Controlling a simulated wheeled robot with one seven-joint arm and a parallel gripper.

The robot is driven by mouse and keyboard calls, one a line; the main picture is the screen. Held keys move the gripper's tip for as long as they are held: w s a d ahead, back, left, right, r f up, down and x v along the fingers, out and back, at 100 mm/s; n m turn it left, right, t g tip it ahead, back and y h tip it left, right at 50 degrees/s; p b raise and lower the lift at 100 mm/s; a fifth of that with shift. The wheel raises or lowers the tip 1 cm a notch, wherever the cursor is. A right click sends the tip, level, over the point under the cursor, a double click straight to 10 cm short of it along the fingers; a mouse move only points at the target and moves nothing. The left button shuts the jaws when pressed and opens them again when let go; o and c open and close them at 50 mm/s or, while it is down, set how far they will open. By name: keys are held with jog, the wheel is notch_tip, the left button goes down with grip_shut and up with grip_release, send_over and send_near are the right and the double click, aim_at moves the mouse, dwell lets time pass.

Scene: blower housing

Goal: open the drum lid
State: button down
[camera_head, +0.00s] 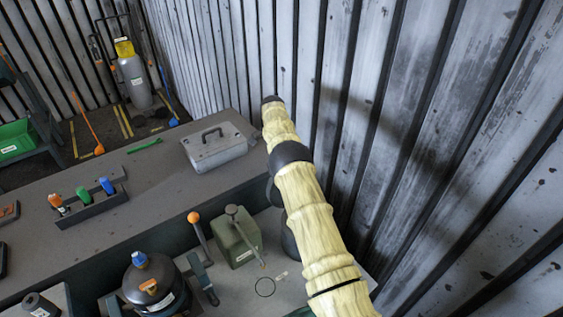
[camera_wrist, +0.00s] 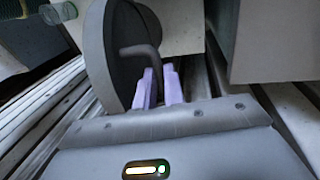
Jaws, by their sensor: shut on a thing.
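In the wrist view a round grey lid (camera_wrist: 96,60) stands steeply tilted, with a dark bent bar handle (camera_wrist: 136,51) on its face. My gripper (camera_wrist: 160,72) has its two pale purple fingers at the end of this handle, shut on it. The fingertips are close to the lid's dark face. I cannot make out the drum under the lid in either view. In the head view my arm reaches up along the right side, and my gripper is hidden there.
A grey box-like block (camera_wrist: 277,40) stands close right of my fingers. In the head view a corrugated wall (camera_head: 400,110) runs along my arm's right. The bench holds a metal case (camera_head: 216,150), a green box (camera_head: 238,241) with a lever, and a dark round pot (camera_head: 135,290).

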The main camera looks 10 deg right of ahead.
jog(key=c, duration=1.8)
grip_release()
jog(key=shift+s+d+f, duration=0.1)
jog(key=shift+s+f, duration=0.15)
jog(key=shift+f, duration=0.25)
jog(key=o, duration=0.3)
jog(key=shift+w, duration=0.25)
jog(key=shift+s+r, duration=0.15)
jog(key=shift+r, duration=0.25)
jog(key=p+v, duration=1.1)
jog(key=p, duration=0.2)
jog(key=shift+r, duration=0.2)
jog(key=shift+w, duration=0.2)
